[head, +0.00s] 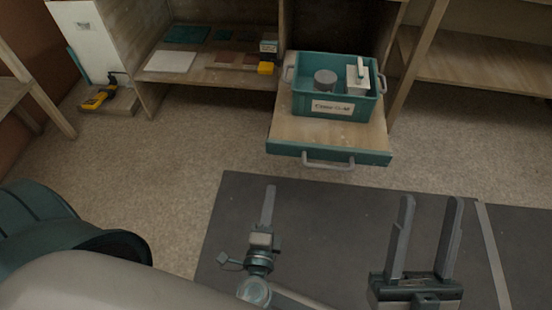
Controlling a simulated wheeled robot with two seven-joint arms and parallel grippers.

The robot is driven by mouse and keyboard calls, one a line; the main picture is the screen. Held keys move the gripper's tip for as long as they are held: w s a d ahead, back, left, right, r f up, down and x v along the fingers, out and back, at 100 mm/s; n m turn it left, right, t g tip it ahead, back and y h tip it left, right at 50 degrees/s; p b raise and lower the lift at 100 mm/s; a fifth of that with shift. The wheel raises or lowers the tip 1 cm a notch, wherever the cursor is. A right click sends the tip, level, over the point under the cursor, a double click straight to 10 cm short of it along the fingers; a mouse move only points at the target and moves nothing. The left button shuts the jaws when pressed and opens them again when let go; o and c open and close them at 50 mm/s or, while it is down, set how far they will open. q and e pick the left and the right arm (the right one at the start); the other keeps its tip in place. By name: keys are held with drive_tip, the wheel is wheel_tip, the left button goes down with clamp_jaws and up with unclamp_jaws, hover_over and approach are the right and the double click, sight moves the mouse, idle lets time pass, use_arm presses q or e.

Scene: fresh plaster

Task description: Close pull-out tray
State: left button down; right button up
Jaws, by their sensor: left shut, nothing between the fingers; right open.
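The pull-out tray (290,130) stands drawn out of the shelf unit toward me, its wooden top bare in front. Its teal front edge carries a grey bar handle (328,164). A teal crate (335,104) with a label sits on the tray and holds a grey round tin and a white item. My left gripper (269,192) is shut and empty, with its fingers pointing toward the tray, in front of the handle and apart from it. My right gripper (431,202) is open and empty, to the right of and nearer than the handle.
A dark mat (300,210) covers the floor below my grippers. The shelf (215,75) to the left holds flat samples and a small yellow item. A yellow tool (98,97) lies farther left. A dark teal bucket (60,232) stands at lower left. Wooden posts flank the tray opening.

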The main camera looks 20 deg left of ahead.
use_arm(q)
drive_tip(key=shift+w, duration=0.1)
drive_tip(key=p, duration=0.1)
approach(279, 144)
drive_tip(key=x, duration=0.5)
drive_tip(key=shift+w+a, duration=0.2)
drive_tip(key=shift+w, duration=0.5)
use_arm(e)
drive_tip(key=shift+s+a+f+g, duration=0.1)
drive_tip(key=shift+a+f+g, duration=0.3)
drive_tip(key=shift+f+g, duration=0.25)
drive_tip(key=shift+s+a+f+g, duration=0.1)
drive_tip(key=shift+a+f+g, duration=0.35)
drive_tip(key=shift+f, duration=0.35)
drive_tip(key=shift+w+d+r, duration=0.1)
drive_tip(key=shift+r, duration=0.05)
